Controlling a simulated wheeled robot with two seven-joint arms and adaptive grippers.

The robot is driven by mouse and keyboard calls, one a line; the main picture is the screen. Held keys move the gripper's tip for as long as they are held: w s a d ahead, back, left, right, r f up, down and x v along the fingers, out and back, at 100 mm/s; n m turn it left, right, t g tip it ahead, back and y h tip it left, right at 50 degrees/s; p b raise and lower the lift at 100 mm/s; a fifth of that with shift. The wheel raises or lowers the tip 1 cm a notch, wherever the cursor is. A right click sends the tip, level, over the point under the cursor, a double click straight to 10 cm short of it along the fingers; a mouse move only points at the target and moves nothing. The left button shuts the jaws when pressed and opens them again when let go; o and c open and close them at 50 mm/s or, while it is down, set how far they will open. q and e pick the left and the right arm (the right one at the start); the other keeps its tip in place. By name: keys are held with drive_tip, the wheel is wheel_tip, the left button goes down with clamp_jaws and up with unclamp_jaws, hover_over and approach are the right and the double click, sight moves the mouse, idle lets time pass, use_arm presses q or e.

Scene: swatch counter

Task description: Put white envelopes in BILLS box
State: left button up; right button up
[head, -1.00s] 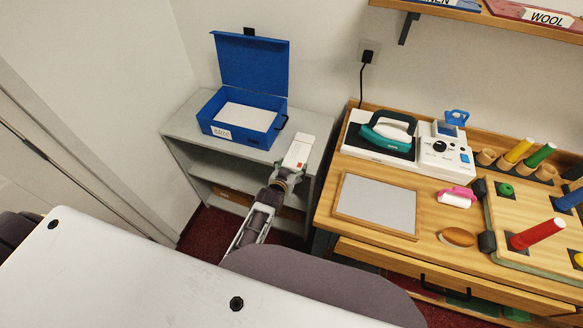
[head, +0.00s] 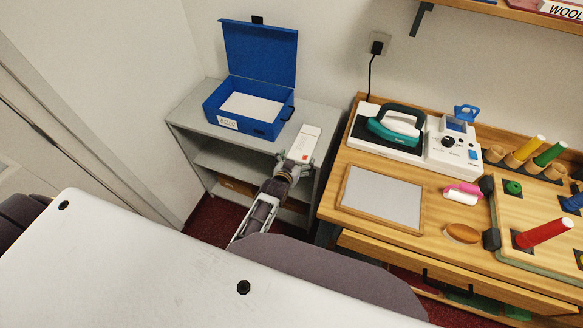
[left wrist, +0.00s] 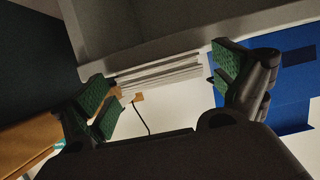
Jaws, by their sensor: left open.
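A stack of white envelopes (head: 309,140) with a small red mark lies at the right end of the grey shelf's top. In the left wrist view the stack (left wrist: 158,74) shows edge-on as several thin white layers. My left gripper (head: 299,159) is at the stack's near end. In the left wrist view its two green-padded fingers (left wrist: 160,84) are spread apart, one to each side of the stack, with a gap visible on the right. The blue box (head: 240,118) stands left of the stack, lid raised, a white sheet or envelope inside. Its small front label (head: 228,123) is hard to read. My right gripper is not in view.
The grey shelf (head: 195,131) has open lower levels. To the right, a wooden desk (head: 435,207) holds an iron (head: 393,126), a framed grey board (head: 381,197), a pink roller and coloured spools. A wall shelf (head: 510,14) hangs above. The wall is close on the left.

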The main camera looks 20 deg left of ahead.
use_arm(q)
drive_tip(key=shift+f+b, duration=0.15)
drive_tip(key=shift+b, duration=0.25)
drive_tip(key=shift+v, duration=2.6)
drive_tip(key=v, duration=0.8)
drive_tip(key=shift+s+r, duration=0.25)
drive_tip(key=shift+r, duration=0.1)
drive_tip(key=shift+o, duration=0.3)
drive_tip(key=shift+d, duration=0.1)
